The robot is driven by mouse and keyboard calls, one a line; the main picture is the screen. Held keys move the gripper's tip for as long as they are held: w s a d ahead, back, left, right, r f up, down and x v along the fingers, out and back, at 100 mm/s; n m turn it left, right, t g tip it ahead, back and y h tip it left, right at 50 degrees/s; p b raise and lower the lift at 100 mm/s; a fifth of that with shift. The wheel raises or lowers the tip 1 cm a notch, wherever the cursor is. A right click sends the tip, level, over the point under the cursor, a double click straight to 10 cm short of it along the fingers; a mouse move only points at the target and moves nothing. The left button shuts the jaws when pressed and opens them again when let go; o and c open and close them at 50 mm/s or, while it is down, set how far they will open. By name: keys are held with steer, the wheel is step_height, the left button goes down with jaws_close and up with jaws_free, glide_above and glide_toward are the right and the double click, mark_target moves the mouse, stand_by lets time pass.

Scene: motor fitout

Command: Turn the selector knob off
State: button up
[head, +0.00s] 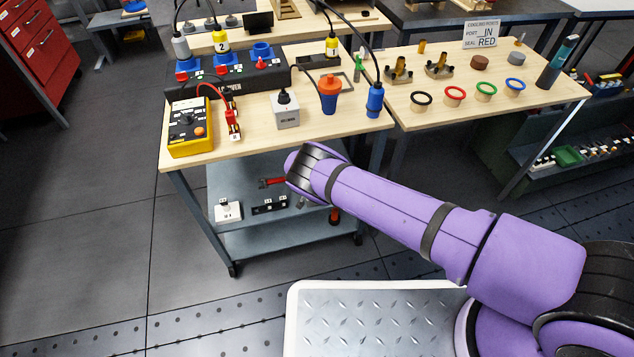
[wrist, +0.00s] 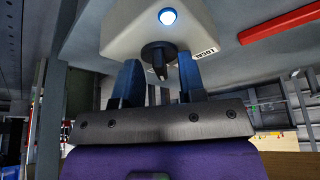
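The selector knob (wrist: 158,56) is dark, with a narrow grip, and sits on a pale box (wrist: 115,38) in the wrist view. A lit blue-white lamp (wrist: 168,16) is on the same box, with a label reading LOCAL beside the knob. My gripper (wrist: 159,68) is open, with one dark blue finger on each side of the knob. A gap shows between each finger and the knob; whether the tips reach its depth is unclear. In the head view my arm reaches to the table's front edge, and my gripper and the knob are hidden.
A wooden-topped table (head: 345,125) carries a yellow meter box (head: 186,130), a grey box (head: 287,118) and an orange-and-blue part (head: 330,93). A red bar (wrist: 288,24) lies near the selector box.

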steer(key=shift+w+f, duration=0.1)
steer(key=shift+f, duration=0.1)
jaws_close()
steer(key=shift+d, duration=0.1)
steer(key=n+y, duration=0.1)
steer(key=n, duration=0.2)
steer(key=shift+d, duration=0.2)
steer(key=shift+d+n+y, duration=0.1)
steer(key=shift+n+y, duration=0.5)
steer(key=shift+n, duration=0.9)
